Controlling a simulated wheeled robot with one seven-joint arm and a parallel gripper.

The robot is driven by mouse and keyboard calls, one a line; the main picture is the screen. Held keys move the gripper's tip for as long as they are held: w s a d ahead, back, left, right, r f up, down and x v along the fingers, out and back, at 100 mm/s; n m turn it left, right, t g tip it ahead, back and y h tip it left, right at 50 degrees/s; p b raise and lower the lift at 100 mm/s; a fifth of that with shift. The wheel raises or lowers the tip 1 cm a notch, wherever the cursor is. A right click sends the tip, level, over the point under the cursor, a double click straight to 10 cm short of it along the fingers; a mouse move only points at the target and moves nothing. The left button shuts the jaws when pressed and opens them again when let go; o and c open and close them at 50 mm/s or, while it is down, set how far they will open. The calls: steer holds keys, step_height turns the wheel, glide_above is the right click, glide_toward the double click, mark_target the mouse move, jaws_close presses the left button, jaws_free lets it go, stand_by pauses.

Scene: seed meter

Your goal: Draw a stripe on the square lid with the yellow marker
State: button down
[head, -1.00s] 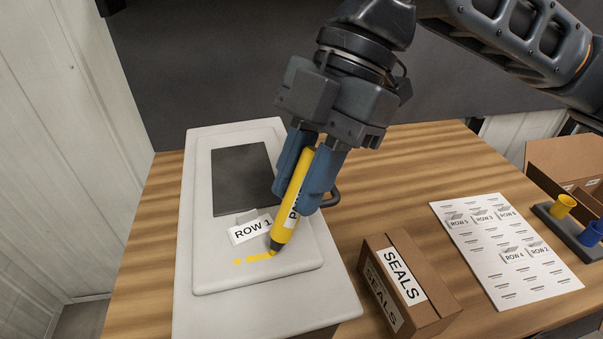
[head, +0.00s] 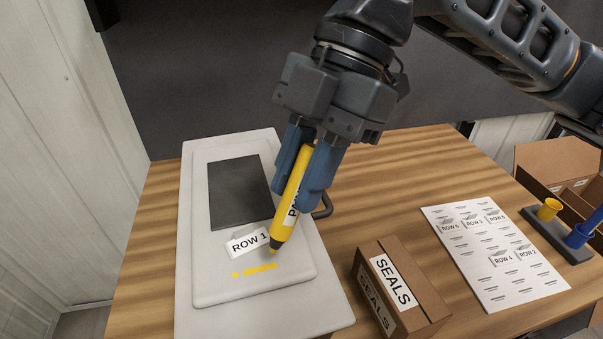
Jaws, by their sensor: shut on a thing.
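My gripper (head: 305,180) is shut on the yellow marker (head: 292,197), which is tilted with its dark tip pointing down. The tip is over the square lid (head: 220,286), just above and right of a yellow stripe (head: 260,268); it appears raised off the surface. The stripe is short, with a separate yellow dot (head: 235,274) at its left. The pale lid also bears a dark panel (head: 238,192) and a white "ROW 1" label (head: 248,240). A dark handle at the lid's right is partly hidden behind the gripper.
A brown "SEALS" box (head: 405,290) stands right of the lid. An open cardboard box (head: 560,165) is at the far right.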

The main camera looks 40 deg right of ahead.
mark_target(301, 160)
steer(key=shift+r, duration=1.6)
